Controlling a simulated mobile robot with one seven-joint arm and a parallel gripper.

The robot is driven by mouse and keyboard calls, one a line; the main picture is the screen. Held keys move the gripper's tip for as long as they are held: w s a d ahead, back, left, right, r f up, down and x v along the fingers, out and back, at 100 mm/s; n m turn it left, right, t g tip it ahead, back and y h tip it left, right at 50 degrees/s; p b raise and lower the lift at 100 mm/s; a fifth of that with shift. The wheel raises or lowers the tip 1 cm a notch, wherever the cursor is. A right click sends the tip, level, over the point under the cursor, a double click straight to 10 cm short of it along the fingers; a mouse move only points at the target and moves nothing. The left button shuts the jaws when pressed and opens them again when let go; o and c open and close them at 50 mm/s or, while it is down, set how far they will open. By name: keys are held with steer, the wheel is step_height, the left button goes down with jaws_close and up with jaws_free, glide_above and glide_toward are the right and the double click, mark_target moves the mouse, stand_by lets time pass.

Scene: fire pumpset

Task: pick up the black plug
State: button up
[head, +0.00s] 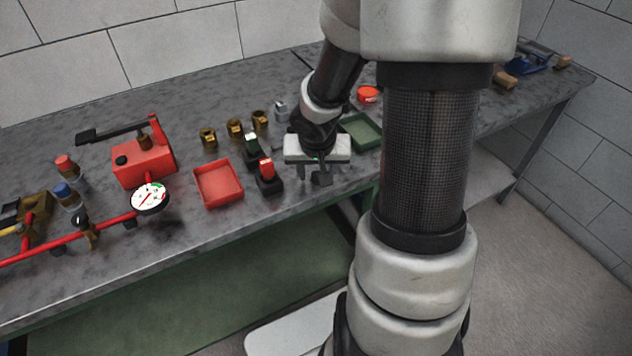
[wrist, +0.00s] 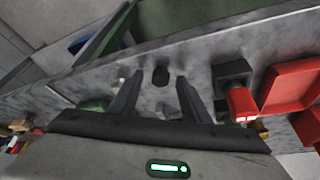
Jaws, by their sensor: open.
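The black plug (wrist: 160,75) is a small dark round piece on the grey bench in the wrist view. It shows between the tips of my gripper's two fingers, with clear bench visible on both sides of it. My gripper (wrist: 158,90) is open and empty. In the head view my gripper (head: 320,172) points down over the bench near its front edge. A dark shape shows under it there, but I cannot tell plug from finger. How far the fingertips are above the bench is unclear.
A black block with a red top (head: 267,174) stands close to the left of my gripper, beside a red tray (head: 218,184). A green tray (head: 364,131) lies to the right. Brass fittings (head: 235,128) and a red pump (head: 144,163) stand further left.

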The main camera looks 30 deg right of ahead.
steer(key=shift+f, duration=0.15)
jaws_close()
